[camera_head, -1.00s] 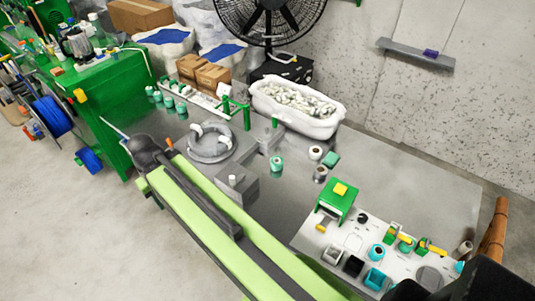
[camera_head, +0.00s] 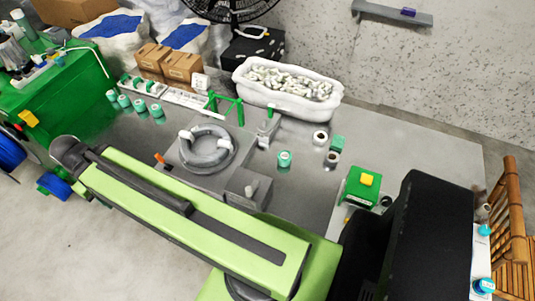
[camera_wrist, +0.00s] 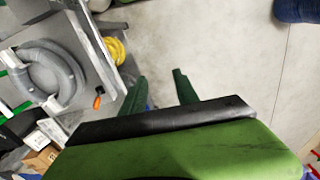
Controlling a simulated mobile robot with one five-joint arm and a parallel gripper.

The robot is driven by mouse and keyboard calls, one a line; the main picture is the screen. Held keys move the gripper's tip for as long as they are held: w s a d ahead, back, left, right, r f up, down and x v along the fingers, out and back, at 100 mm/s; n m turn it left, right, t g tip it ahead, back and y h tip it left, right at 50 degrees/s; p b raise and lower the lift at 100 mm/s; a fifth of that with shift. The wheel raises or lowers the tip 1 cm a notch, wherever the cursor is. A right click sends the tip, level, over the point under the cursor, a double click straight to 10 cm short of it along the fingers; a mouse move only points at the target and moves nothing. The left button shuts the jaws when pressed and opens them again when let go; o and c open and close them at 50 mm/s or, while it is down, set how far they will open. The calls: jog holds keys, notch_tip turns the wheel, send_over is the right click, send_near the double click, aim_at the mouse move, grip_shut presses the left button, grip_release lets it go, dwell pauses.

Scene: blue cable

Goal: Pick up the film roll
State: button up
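Several small rolls stand on the grey table (camera_head: 420,145). A teal-and-white roll (camera_head: 284,158) is near the middle, with a white roll (camera_head: 320,138) and a dark-sided roll (camera_head: 332,159) to its right. Several similar teal rolls (camera_head: 140,105) stand in a row at the left. I cannot tell which one is the film roll. In the wrist view my gripper (camera_wrist: 159,90) has two dark green fingers spread apart, with bare floor between and beyond them, beside the table edge. No roll is between them. In the head view my fingers cannot be made out.
A grey coil (camera_head: 207,148) on a block lies near my arm. A white tub (camera_head: 285,85) of pale pieces stands at the back. A green box with a yellow top (camera_head: 360,187) is at right. A wooden chair (camera_head: 512,215) stands beyond the table's right end.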

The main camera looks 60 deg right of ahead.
jog(key=shift+w+a, duration=0.15)
jog(key=shift+w, duration=0.1)
